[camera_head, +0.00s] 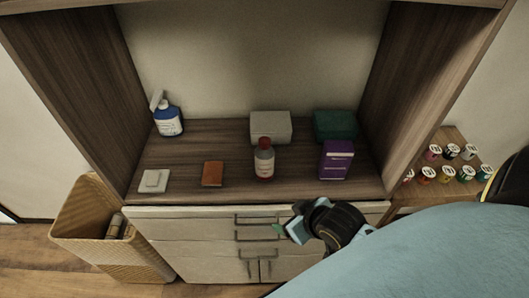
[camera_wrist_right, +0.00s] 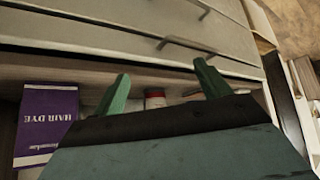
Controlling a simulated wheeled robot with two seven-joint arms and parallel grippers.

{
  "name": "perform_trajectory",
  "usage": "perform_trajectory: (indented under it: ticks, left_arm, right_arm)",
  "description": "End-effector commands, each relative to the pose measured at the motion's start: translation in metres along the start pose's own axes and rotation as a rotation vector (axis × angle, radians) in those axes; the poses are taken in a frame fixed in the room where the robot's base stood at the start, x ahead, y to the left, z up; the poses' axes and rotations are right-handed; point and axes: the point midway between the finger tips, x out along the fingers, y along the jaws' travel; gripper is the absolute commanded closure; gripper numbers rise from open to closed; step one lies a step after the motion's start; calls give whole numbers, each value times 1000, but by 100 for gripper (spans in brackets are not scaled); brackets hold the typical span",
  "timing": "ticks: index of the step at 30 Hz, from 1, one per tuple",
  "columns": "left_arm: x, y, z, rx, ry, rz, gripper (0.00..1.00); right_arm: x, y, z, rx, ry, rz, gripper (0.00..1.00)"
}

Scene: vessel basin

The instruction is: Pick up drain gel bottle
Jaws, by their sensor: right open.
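A bottle with a dark red cap and a pale label (camera_head: 264,160) stands upright near the middle of the wooden shelf; its label is too small to read, and it is the likeliest drain gel bottle. Its red and white part (camera_wrist_right: 154,98) also shows between my fingers in the right wrist view, farther off and partly hidden. My right gripper (camera_head: 288,230) is in front of the drawers, below the shelf edge, apart from the bottle. In the right wrist view its two green fingers (camera_wrist_right: 162,88) are spread and empty. My left gripper is not in view.
A purple hair dye box (camera_head: 336,160) stands right of the bottle, with a green box (camera_head: 335,125) and a grey box (camera_head: 270,127) behind. An orange-brown box (camera_head: 212,173), a white item (camera_head: 154,181) and a blue spray bottle (camera_head: 168,120) are left. Side panels flank the shelf.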

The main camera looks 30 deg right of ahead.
Motion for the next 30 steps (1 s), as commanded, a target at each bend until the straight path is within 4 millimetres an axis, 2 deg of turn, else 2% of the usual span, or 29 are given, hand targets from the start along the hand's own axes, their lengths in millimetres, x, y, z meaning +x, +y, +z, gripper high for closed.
perform_trajectory:
  ticks: [1,3,9,16,20,30]
  left_arm:
    - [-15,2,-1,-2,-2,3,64]
    - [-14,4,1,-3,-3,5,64]
    - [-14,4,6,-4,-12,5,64]
    - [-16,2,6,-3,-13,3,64]
    - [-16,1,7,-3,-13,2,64]
    - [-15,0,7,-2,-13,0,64]
  right_arm:
    - [-26,9,-33,-4,84,0,25]
    - [-27,20,-50,3,175,-4,25]
    - [-31,42,-86,18,375,-28,25]
    - [-37,55,-111,27,505,-53,25]
    - [-26,56,-120,29,518,-56,25]
    - [23,52,-146,29,515,-55,25]
